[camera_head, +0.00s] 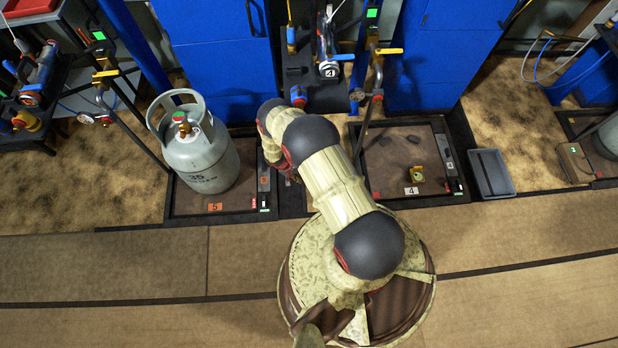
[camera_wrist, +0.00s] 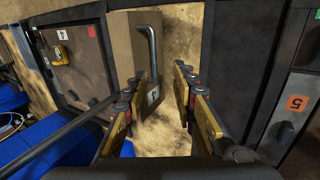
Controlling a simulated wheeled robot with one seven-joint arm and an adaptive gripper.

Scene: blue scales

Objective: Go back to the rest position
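My arm rises from its round base in the head view and reaches up and left toward the gap between scale 5 (camera_head: 232,200) and scale 4 (camera_head: 390,187). My gripper (camera_wrist: 156,86) shows in the wrist view with its two yellow-padded fingers spread apart. Nothing is between the fingers. Beyond them is a brown box-like block with a bent grey metal bar (camera_wrist: 151,48) and a small white label. In the head view the arm hides the gripper, so its height above the floor cannot be told.
A grey gas cylinder (camera_head: 203,160) stands on scale 5, left of my arm. A small yellow fitting (camera_head: 416,173) lies on scale 4. Blue cabinets (camera_head: 226,70) and hose fittings line the back. The front walkway (camera_head: 110,265) is clear.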

